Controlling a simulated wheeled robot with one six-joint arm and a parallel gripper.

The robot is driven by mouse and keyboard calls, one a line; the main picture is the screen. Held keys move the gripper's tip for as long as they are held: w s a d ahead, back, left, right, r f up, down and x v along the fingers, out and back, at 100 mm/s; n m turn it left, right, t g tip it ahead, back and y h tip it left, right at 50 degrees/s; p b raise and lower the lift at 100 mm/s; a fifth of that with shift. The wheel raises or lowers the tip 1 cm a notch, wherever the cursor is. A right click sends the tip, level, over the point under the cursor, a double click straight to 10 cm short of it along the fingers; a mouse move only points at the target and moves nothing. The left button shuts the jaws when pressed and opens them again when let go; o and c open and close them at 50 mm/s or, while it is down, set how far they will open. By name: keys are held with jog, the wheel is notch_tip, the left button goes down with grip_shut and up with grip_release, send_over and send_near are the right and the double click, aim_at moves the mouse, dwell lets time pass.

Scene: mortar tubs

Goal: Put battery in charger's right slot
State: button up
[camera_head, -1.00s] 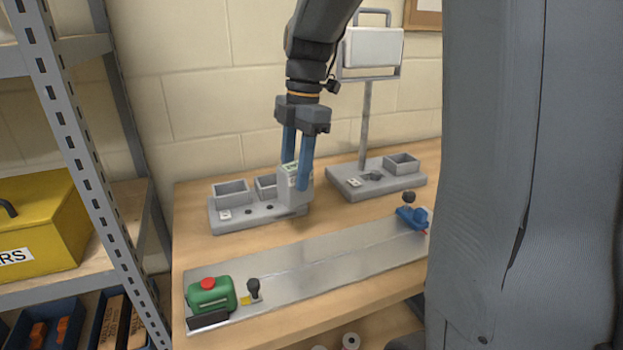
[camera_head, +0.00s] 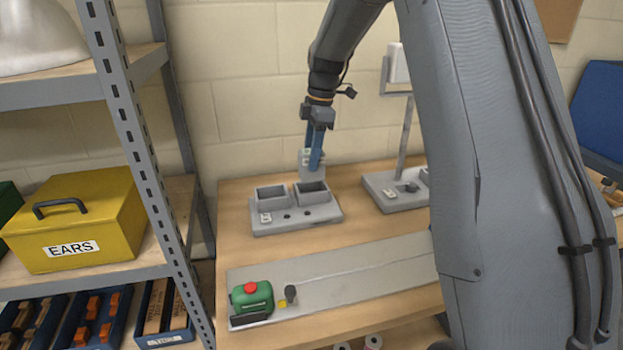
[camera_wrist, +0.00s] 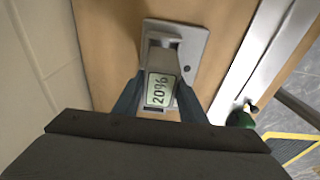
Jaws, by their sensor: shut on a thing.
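My gripper (camera_head: 315,162) is shut on a grey battery (camera_head: 305,157), with one blue finger on either side of it. In the wrist view the battery (camera_wrist: 160,72) shows a screen reading 20%. The grey charger (camera_head: 300,218) stands on the workbench with two open-topped slots. The left slot (camera_head: 272,194) and the right slot (camera_head: 312,189) both look empty. In the head view the battery appears above and behind the right slot, apart from the charger. In the wrist view the charger (camera_wrist: 196,44) lies beyond the battery, which hides part of it.
A grey stand (camera_head: 385,192) with a post is right of the charger. A metal strip (camera_head: 345,264) runs along the bench front, with a green device (camera_head: 252,298) at its left end. A shelf with a yellow box (camera_head: 85,225) stands left. My arm hides the bench's right part.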

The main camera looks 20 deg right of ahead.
aim_at(311, 175)
jog(key=shift+f+p, duration=0.9)
jog(key=shift+f, duration=2.25)
jog(key=shift+f, duration=0.1)
jog(key=o, duration=1.4)
jog(key=shift+f, duration=0.1)
jog(key=r+b, duration=0.1)
jog(key=r, duration=0.3)
jog(key=d+r+b, duration=0.1)
jog(key=r, duration=0.3)
jog(key=r+b, duration=0.2)
jog(key=r, duration=0.2)
jog(key=shift+d+r, duration=0.15)
jog(key=shift+d, duration=0.25)
jog(key=s+f+m, duration=0.4)
jog(key=s+m, duration=0.2)
jog(key=s, duration=0.4)
jog(key=s+a+f+m+h, duration=0.1)
jog(key=s+f+m, duration=0.4)
jog(key=s, duration=0.5)
jog(key=s+a+f+m+t, duration=0.1)
jog(key=s+f+m, duration=0.4)
jog(key=s, duration=0.5)
jog(key=shift+m+h, duration=0.4)
jog(key=shift+m, duration=0.6)
